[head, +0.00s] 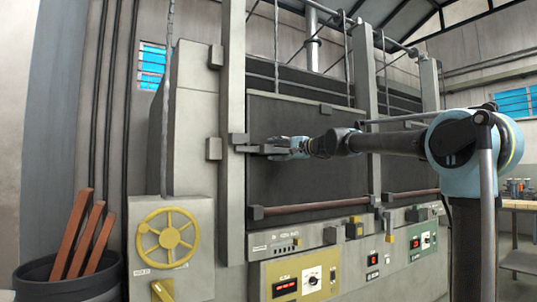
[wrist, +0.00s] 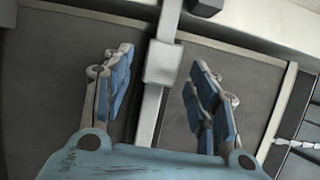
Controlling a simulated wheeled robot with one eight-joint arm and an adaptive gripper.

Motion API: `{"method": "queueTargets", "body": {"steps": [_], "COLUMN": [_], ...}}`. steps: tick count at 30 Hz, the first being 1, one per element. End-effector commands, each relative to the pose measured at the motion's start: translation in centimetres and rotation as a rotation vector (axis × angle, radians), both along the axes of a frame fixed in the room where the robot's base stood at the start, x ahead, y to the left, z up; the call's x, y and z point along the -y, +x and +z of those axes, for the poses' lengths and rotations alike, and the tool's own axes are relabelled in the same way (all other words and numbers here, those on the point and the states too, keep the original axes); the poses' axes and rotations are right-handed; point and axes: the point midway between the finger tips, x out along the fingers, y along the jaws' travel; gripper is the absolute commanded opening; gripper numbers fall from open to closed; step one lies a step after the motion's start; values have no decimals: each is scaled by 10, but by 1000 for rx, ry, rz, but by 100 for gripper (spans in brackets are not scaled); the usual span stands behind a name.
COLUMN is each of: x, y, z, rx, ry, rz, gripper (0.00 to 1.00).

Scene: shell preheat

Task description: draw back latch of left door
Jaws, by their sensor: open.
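The left door (head: 300,115) is a broad dark panel in a pale frame, and it looks closed. Its latch (head: 240,149) appears as a grey bar with blocks at the door's left edge. My gripper (head: 268,149) reaches in from the right at latch height. In the wrist view, the latch bar (wrist: 149,112) with a pale block (wrist: 163,62) runs between the two blue-padded fingers of my gripper (wrist: 161,75). The fingers are spread, with a visible gap on each side of the bar. Part of the latch is hidden behind my gripper in the head view.
A reddish-brown horizontal bar (head: 310,207) crosses below the door. Control panels (head: 300,280) line the lower front. A yellow handwheel (head: 167,238) is at lower left, beside a dark bin (head: 70,290) with brown bars. A workbench (head: 520,206) stands far right.

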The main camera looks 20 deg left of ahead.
Motion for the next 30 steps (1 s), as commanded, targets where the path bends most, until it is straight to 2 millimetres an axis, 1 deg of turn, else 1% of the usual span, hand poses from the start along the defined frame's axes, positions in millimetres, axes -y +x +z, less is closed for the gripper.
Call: {"method": "queueTargets", "body": {"steps": [1,3,9,13,21,22,23,24,26,27,28,29,30], "x": [-9,-19,-38,-43,-44,-44,-44,-44,-44,-44,-44,-44,-44], "y": [3,6,13,15,16,16,16,16,16,16,16,16,16], "z": [0,0,0,0,0,0,0,0,0,0,0,0,0], "rx": [0,0,0,0,0,0,0,0,0,0,0,0,0], "ry": [0,0,0,0,0,0,0,0,0,0,0,0,0], "rz": [3,2,1,1,0,0,0,0,0,0,0,0,0], "gripper": [53,53,53,53,53,51,44,35,22,13,6,0,0]}}
